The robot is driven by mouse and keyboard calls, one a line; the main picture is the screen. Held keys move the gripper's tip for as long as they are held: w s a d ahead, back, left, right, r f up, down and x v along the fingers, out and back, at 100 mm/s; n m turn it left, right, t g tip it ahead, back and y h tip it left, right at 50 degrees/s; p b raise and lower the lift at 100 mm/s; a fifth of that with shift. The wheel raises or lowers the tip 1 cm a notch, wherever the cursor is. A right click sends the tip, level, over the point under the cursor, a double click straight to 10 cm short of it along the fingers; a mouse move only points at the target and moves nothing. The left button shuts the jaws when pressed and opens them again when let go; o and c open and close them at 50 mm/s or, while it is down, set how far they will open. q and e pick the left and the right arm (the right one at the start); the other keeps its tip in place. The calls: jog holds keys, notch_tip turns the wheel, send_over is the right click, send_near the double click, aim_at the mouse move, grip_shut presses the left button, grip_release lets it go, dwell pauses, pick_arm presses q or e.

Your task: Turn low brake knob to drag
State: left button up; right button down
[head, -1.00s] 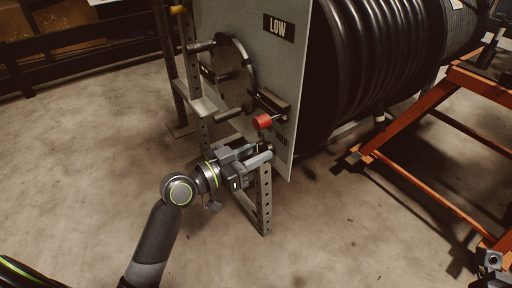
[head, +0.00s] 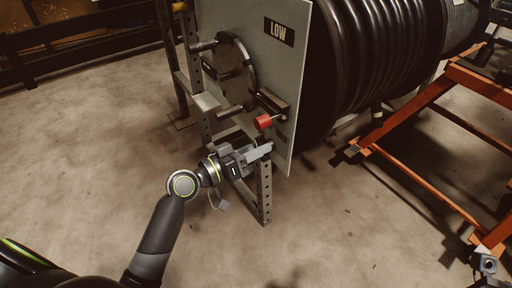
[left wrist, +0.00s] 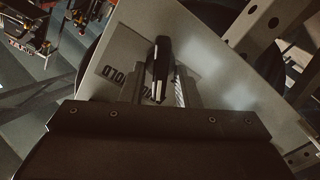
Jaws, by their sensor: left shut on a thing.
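The low brake knob (left wrist: 161,68) is a black bar-shaped knob with a pale line, seen in the left wrist view on a grey panel. Printed letters reading HOLD (left wrist: 117,76) show upside down beside it; other lettering is partly covered. My left gripper (left wrist: 160,88) is shut on the knob, one finger on each side. In the head view my left gripper (head: 262,152) is at the lower part of the grey panel (head: 287,70) marked LOW, and it hides the knob. A part of my right arm's end (head: 485,264) shows at the lower right corner; its fingers are not clear.
A red-ended lever (head: 263,121) sticks out just above my left gripper. A round crank disc (head: 237,72) with handles is farther up the panel. A perforated steel post (head: 265,190) stands below.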

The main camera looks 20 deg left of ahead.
pick_arm(q)
jog(key=o, duration=0.6)
jog(key=b+v, duration=0.2)
jog(key=v, duration=1.5)
jog(key=shift+s+a+f, duration=0.1)
jog(key=shift+s+a, duration=0.1)
dwell(0.3)
